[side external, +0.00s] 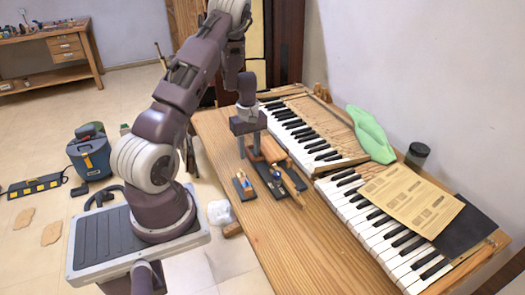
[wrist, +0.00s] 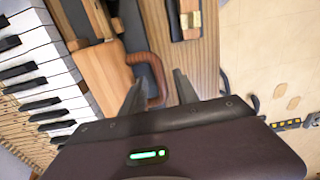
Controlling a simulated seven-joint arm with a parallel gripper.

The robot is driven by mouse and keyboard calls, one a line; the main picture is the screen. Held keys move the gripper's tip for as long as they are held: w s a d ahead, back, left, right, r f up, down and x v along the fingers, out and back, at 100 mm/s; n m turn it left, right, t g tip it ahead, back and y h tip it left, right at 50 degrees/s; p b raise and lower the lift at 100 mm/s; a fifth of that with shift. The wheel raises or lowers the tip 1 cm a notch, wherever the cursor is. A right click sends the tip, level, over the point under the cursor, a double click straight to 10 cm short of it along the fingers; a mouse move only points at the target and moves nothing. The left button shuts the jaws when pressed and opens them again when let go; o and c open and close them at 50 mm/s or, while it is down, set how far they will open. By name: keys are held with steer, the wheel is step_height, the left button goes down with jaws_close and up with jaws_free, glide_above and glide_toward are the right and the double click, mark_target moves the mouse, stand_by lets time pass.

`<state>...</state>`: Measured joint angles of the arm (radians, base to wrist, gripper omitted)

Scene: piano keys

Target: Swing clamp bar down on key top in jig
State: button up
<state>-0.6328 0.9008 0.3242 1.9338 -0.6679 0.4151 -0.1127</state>
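The jig shows in the wrist view as a dark base (wrist: 140,42) with a pale wooden block (wrist: 103,72) along its left side. A red-brown curved bar (wrist: 158,72), apparently the clamp bar, bends from the block toward my gripper. My gripper (wrist: 159,80) is open, its two fingers spread on either side of the curved bar, with no clear grip on it. In the side external view my gripper (side external: 249,150) points down just beside the jig's reddish wooden part (side external: 272,150). I cannot make out the key top; the bar's lower end is partly hidden by my gripper.
A dark plate with a wooden piece (wrist: 188,18) lies beside the jig. Small tools on dark plates (side external: 243,187) lie near the bench edge. The keyboard (side external: 385,235) runs along the right, with brown paper sheets (side external: 410,200) and a green object (side external: 370,135). The bench front (side external: 300,255) is clear.

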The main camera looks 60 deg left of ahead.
steer(key=shift+r, duration=3)
steer(key=shift+w+d+r, duration=0.15)
steer(key=shift+r, duration=0.05)
steer(key=w+d+r+m+t, duration=0.1)
steer(key=d+r+m+t, duration=0.2)
steer(key=d+r+m, duration=1.1)
steer(key=s+d+r+m+t, duration=0.1)
steer(key=s+d+r, duration=0.3)
steer(key=s+d, duration=0.4)
steer(key=s+d+r+m+t, duration=0.1)
steer(key=s+d+r+m, duration=0.2)
steer(key=s+d+r, duration=0.2)
steer(key=s+d, duration=0.3)
steer(key=d, duration=0.2)
steer(key=shift+s+d+r+t, duration=0.15)
steer(key=shift+d+r+t, duration=0.1)
steer(key=shift+r+t, duration=0.05)
